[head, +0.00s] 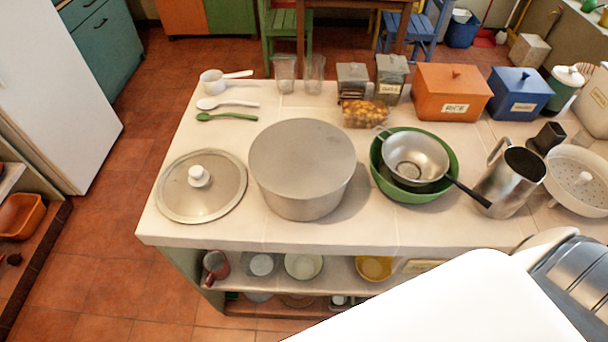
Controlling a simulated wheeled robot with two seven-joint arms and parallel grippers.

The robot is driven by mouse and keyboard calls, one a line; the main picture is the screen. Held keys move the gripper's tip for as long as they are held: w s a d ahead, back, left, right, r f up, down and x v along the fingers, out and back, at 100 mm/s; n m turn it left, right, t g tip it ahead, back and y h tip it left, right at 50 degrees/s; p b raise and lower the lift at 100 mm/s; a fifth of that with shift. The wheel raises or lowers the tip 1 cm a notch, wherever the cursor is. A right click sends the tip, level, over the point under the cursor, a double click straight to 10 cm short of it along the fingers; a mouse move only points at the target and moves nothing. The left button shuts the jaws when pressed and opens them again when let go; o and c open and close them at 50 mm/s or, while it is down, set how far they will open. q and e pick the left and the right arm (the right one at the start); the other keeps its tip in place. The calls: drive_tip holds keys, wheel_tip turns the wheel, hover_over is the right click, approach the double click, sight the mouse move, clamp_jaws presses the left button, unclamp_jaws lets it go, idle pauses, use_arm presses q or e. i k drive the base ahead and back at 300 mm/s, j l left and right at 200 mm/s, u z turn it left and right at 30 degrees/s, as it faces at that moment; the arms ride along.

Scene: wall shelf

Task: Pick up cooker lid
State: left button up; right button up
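The cooker lid (219,193) is a round, flat metal lid with a white knob (199,176) on top. It lies flat near the left front of the white counter. A large grey cooker pot (303,165) stands just right of it, close to the lid's right edge. Its top looks flat and closed, and I cannot tell whether it is upside down. Neither gripper shows in the head view. A white arm part of mine covers the lower right corner.
The counter (240,235) holds a green bowl (446,180) with a strainer (415,158), a metal pitcher (506,186), an orange rice box (452,92), a blue box (519,94), and spoons (226,117) behind the lid. A shelf with dishes (303,266) is below. Floor left is clear.

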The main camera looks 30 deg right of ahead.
sight(200, 185)
drive_tip(key=j+z, duration=0.45)
drive_tip(key=k+j+z, duration=0.1)
drive_tip(key=z, duration=0.35)
drive_tip(key=k+j+z, duration=0.15)
drive_tip(key=j+z, duration=0.3)
drive_tip(key=l, duration=0.1)
